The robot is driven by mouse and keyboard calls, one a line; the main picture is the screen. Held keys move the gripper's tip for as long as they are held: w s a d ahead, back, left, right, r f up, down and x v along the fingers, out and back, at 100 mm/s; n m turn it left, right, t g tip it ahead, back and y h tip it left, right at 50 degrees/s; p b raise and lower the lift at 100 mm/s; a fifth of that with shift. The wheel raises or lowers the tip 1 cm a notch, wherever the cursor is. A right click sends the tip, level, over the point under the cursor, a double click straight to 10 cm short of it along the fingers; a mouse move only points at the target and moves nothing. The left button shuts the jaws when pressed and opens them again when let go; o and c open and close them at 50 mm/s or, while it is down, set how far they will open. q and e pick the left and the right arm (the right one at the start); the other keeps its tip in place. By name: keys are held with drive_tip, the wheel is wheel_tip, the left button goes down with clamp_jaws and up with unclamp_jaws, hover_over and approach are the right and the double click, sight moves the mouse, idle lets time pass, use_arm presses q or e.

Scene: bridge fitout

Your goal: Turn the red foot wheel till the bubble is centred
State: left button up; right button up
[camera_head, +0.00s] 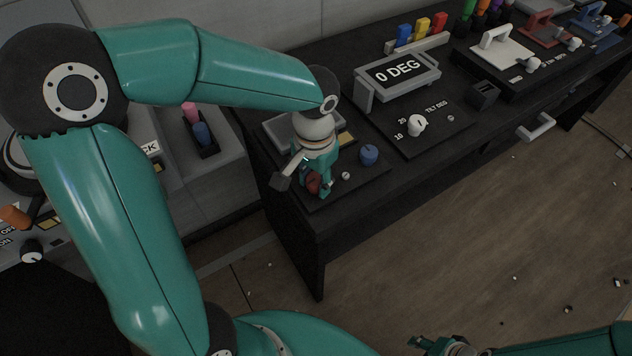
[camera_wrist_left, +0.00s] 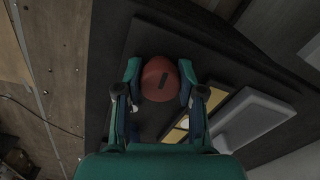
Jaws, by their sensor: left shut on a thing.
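The red foot wheel (camera_head: 313,183) sits near the front left corner of a dark plate on the bench. My left gripper (camera_head: 319,187) points down over it, shut on it from both sides. In the left wrist view the red wheel (camera_wrist_left: 160,79), with a dark slot mark on its top, lies between the two fingers (camera_wrist_left: 159,88). A blue wheel (camera_head: 369,154) stands to the right, apart from the gripper. A yellow strip (camera_wrist_left: 224,112) shows beside a grey block; I cannot make out a bubble. My right gripper (camera_head: 440,345) is at the bottom edge, partly cut off.
A display reading "0 DEG" (camera_head: 398,72) and a white tilt knob (camera_head: 417,124) stand right of the plate. Coloured blocks and handled plates stand farther along the bench. A drawer handle (camera_head: 535,127) sticks out in front. The floor is mostly clear.

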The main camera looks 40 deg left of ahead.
sight(314, 179)
use_arm(q)
drive_tip(key=shift+s, duration=0.1)
idle(0.5)
drive_tip(key=o, duration=1.1)
drive_tip(key=shift+o, duration=0.2)
drive_tip(key=shift+r, duration=0.1)
drive_tip(key=shift+r, duration=0.2)
wheel_tip(314, 179, up, 11)
drive_tip(key=shift+r, duration=0.2)
